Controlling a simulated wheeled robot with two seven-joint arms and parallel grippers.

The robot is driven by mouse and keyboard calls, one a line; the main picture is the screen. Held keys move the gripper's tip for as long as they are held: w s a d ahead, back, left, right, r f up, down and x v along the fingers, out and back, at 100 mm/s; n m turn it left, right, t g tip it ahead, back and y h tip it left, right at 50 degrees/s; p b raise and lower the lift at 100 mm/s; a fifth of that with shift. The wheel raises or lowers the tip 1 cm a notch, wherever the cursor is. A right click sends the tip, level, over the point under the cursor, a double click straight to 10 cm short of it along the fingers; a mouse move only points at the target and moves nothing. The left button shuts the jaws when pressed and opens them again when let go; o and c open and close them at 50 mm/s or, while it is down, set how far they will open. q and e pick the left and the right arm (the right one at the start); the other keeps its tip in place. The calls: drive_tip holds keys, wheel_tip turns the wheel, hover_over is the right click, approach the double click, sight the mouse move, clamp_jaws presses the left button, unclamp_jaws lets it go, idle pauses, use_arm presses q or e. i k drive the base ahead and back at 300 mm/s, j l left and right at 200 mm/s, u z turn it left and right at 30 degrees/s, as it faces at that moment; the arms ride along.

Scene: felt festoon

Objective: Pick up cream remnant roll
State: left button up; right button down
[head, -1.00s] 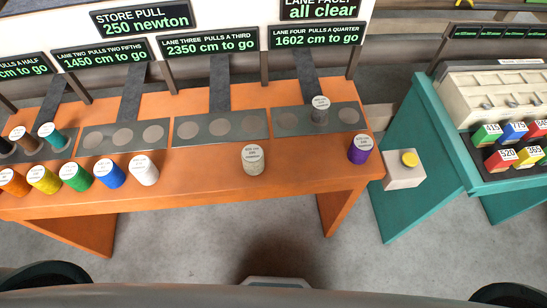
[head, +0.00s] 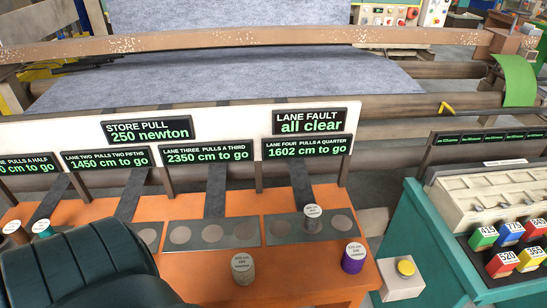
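A cream-grey roll (head: 243,269) with a white label on top stands upright on the orange bench (head: 190,267), in front of the lane three and lane four plates. Nothing touches it. A purple roll (head: 353,258) stands to its right near the bench's right end. A grey roll (head: 312,219) stands on the lane four plate (head: 283,229). Neither of my grippers is in view. A dark, rounded part, likely my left arm, covers the lower left of the head view and hides the coloured rolls there.
A brown roll (head: 16,232) and a teal roll (head: 43,228) show at the left. Lane signs (head: 307,147) stand behind the bench. A yellow button box (head: 401,278) and a teal stand (head: 428,240) with coloured number blocks (head: 482,238) are at the right.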

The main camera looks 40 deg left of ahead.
sight(242, 264)
drive_tip(key=k+j, duration=0.45)
drive_tip(key=j, duration=0.15)
drive_tip(key=k+j+z, duration=0.1)
drive_tip(key=k+j, duration=0.3)
drive_tip(key=j, duration=0.2)
